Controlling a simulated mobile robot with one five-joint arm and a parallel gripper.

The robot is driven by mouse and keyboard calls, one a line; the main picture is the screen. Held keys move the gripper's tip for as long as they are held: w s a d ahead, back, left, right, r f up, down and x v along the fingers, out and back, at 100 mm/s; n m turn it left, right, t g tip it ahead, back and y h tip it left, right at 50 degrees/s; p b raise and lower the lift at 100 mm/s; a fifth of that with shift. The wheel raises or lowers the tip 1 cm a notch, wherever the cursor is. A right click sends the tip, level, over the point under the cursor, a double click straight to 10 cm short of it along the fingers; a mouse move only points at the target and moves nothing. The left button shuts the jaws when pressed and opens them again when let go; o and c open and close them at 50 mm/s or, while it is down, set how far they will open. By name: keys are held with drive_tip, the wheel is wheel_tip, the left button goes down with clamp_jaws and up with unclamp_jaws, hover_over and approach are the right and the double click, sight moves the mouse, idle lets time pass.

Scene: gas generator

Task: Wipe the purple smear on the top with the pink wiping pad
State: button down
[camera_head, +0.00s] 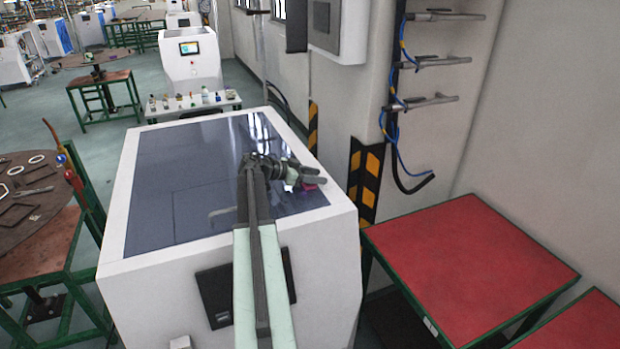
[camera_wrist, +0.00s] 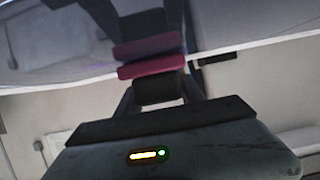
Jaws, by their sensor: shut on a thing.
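The generator's top (camera_head: 180,175) is a dark glossy panel set in a white casing. My gripper (camera_head: 312,180) is over the right part of this panel, near its right edge. In the wrist view my gripper (camera_wrist: 157,88) is shut on the pink wiping pad (camera_wrist: 152,67). A darker pink band just beyond the pad looks like its reflection in the glossy top. The pad is close to the surface; I cannot tell whether it touches. A small pink-purple patch shows under the gripper in the head view. I cannot make out the purple smear apart from the pad.
A red-topped table (camera_head: 465,265) stands to the right, below wall-mounted bars (camera_head: 430,62) and blue hoses. A round brown table (camera_head: 35,200) with parts is at the left. A small white table (camera_head: 195,105) with small items stands behind the generator. Most of the panel is clear.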

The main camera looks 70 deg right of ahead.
drive_tip(key=shift+s+d, duration=0.3)
drive_tip(key=shift+s, duration=0.1)
wheel_tip(320, 180, up, 6)
drive_tip(key=p, duration=0.6)
drive_tip(key=shift+d, duration=0.1)
wheel_tip(320, 180, up, 3)
drive_tip(key=p, duration=0.3)
drive_tip(key=shift+f, duration=0.1)
